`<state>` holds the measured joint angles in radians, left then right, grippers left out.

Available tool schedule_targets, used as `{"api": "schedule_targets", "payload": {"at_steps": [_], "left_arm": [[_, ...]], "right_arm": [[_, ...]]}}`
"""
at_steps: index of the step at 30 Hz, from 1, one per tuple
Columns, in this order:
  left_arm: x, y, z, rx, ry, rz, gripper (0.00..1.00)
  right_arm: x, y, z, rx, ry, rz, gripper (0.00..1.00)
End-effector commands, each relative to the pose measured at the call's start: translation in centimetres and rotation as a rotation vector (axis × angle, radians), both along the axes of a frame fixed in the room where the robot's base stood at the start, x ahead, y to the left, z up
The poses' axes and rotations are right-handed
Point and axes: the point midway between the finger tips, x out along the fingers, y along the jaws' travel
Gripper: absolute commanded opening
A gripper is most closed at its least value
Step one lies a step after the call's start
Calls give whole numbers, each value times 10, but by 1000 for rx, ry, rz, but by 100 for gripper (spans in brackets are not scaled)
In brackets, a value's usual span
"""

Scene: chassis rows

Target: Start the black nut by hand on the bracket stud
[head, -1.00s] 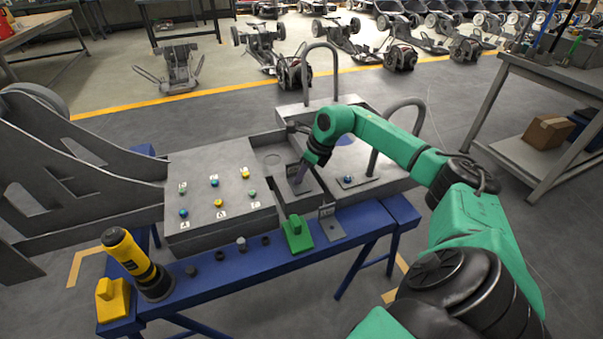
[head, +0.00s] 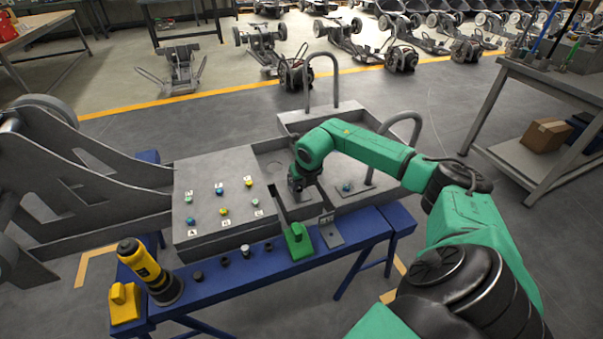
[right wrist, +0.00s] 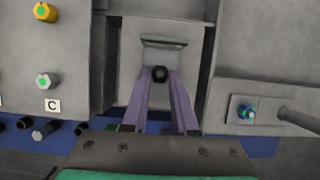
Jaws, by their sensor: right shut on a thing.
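My right gripper (head: 297,187) is over the recess in the middle of the grey bench; its tips are hard to make out in the head view. In the right wrist view its two purple fingers (right wrist: 160,82) are shut on a small round black nut (right wrist: 160,73). Behind the nut stands a grey bracket (right wrist: 165,42) with a raised edge, inside the recess. The bracket's stud is not visible, so I cannot tell whether the nut touches it. My left gripper is not in view.
Left of the recess, a grey panel (head: 238,215) carries several coloured studs and letter labels. A green block (head: 298,240) and a small plate (head: 330,230) sit on the blue front rail, with black pieces and a yellow driver (head: 145,268). A blue-tipped stud (head: 347,187) is to the right.

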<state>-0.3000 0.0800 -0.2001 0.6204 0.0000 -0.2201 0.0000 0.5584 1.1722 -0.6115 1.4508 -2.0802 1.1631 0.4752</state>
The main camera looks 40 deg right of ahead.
Motion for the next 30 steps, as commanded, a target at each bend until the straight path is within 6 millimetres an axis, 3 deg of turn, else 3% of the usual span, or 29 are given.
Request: {"api": "schedule_targets", "payload": {"at_steps": [3,11,19,27,28,30], "left_arm": [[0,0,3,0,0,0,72],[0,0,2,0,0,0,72],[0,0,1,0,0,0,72],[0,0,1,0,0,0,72],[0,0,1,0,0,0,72],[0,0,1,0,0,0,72]], "right_arm": [[1,2,0,1,1,-116,0],[0,2,-1,1,0,-144,0],[4,6,-1,2,0,-558,0],[3,5,-1,1,0,-580,0],[3,5,-1,1,0,-580,30],[3,5,-1,1,0,-580,57]]}}
